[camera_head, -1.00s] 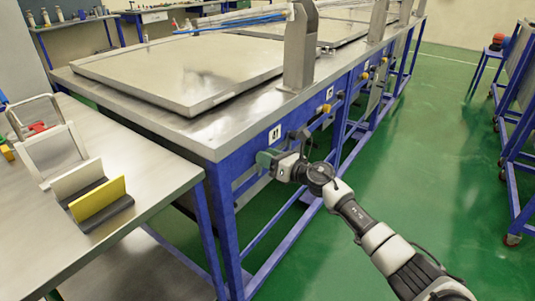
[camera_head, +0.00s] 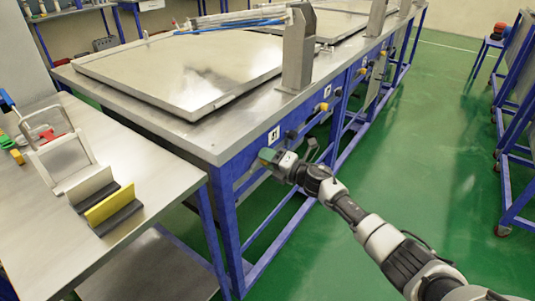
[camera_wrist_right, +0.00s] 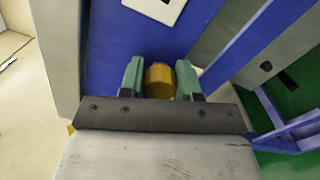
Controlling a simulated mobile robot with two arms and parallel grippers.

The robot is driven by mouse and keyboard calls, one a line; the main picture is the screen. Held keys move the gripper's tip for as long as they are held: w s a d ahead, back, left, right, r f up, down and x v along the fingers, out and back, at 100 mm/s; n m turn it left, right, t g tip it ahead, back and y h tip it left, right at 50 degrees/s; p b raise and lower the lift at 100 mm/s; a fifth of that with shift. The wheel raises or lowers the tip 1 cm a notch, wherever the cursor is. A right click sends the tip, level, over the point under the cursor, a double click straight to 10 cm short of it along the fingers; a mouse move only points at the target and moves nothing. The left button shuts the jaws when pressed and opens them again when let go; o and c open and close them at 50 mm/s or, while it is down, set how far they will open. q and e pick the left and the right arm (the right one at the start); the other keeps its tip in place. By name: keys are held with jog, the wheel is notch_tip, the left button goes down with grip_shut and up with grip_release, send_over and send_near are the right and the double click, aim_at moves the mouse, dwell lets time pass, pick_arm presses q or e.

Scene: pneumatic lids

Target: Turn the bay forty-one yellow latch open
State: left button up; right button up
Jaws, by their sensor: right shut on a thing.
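The bay forty-one yellow latch (camera_wrist_right: 159,81) shows in the right wrist view between the two green fingers of my right gripper (camera_wrist_right: 160,78). The gripper is shut on it. In the head view, my right gripper (camera_head: 267,155) is against the blue front rail, just below the white label plate (camera_head: 274,135) of bay forty-one. The gripper hides the latch there. The label's edge also shows at the top of the right wrist view (camera_wrist_right: 155,8). My left gripper is not in view.
A large metal lid (camera_head: 190,70) lies on the blue-framed bench, with a metal post (camera_head: 298,50) at its corner. Another yellow knob (camera_head: 321,107) sits further along the rail. A side table (camera_head: 150,165) stands at left. Green floor is clear at right.

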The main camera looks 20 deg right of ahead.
jog(key=shift+f+m+p, duration=0.1)
jog(key=shift+m+p, duration=0.7)
jog(key=shift+m, duration=1.2)
jog(key=o, duration=0.9)
jog(key=shift+o, duration=0.2)
jog(key=v, duration=1.1)
jog(key=shift+w, duration=0.1)
